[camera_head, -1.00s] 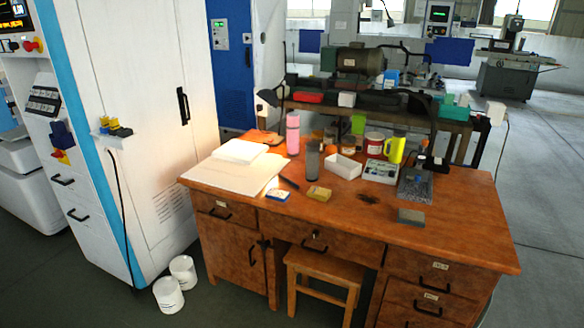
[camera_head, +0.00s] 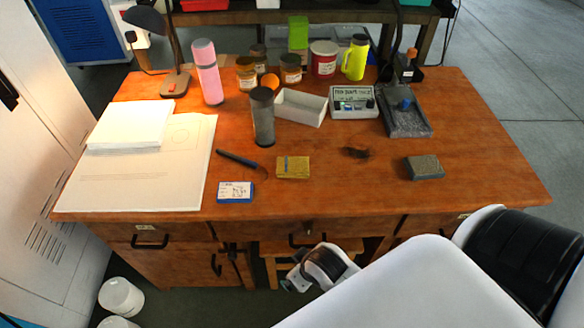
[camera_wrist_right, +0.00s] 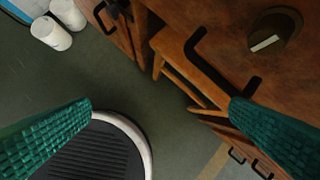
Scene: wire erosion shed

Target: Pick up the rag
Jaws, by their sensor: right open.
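No thing is plainly a rag. A small dark brown patch (camera_head: 356,152) lies on the wooden desk (camera_head: 322,190), right of the yellow block, in the head view; I cannot tell whether it is a crumpled cloth or a stain. My right gripper (camera_wrist_right: 161,105) is open and empty in the right wrist view, its green ribbed fingers wide apart. It hangs in front of the desk, below the top, facing the drawer fronts and stool. My left gripper is out of view.
A yellow block (camera_head: 293,168), a blue-white box (camera_head: 235,192), a dark grey cylinder (camera_head: 263,118) and a grey block (camera_head: 424,167) stand around the patch. Papers (camera_head: 190,175) cover the left. Jars, a white tray (camera_head: 301,107) and a lamp (camera_head: 174,84) stand behind.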

